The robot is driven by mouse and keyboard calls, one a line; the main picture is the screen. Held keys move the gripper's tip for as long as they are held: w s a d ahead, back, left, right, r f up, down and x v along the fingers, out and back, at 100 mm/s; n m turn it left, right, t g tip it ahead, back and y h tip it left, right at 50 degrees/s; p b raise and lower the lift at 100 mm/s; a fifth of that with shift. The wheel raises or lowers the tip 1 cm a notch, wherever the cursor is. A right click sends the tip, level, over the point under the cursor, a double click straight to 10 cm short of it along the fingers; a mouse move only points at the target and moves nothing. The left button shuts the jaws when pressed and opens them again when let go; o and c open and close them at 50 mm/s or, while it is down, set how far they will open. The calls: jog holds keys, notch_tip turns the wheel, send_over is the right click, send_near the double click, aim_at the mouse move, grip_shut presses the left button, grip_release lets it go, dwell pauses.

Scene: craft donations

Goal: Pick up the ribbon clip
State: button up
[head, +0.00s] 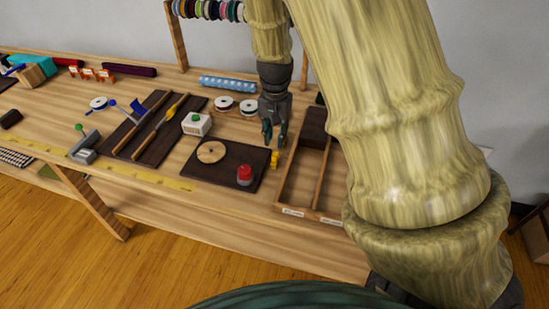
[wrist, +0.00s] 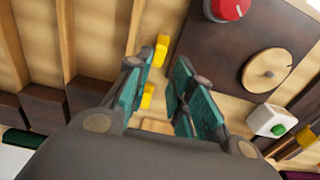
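A small yellow piece (head: 275,159), which looks like the ribbon clip, stands on the table between the dark board and the divided wooden tray. In the wrist view the yellow clip (wrist: 160,50) shows near the left finger, with a second yellow part lower down, partly hidden by that finger. My gripper (head: 274,141) points down just behind the clip in the head view. In the wrist view its teal fingers (wrist: 162,68) are apart with nothing clearly held between them. Whether a finger touches the clip cannot be told.
The dark board (head: 222,176) holds a round wooden disc (head: 211,152) and a red-topped piece (head: 244,175). The divided wooden tray (head: 298,181) is close on the right. A white box with a green button (head: 196,125) and ribbon spools (head: 249,107) stand nearby.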

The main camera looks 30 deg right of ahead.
aim_at(275, 154)
notch_tip(275, 154, down, 2)
jog(key=shift+w+f, duration=0.1)
jog(key=shift+f, duration=0.15)
jog(key=shift+f+p, duration=0.6)
jog(key=shift+f, duration=2.5)
jog(key=shift+c, duration=0.2)
jog(key=c, duration=0.3)
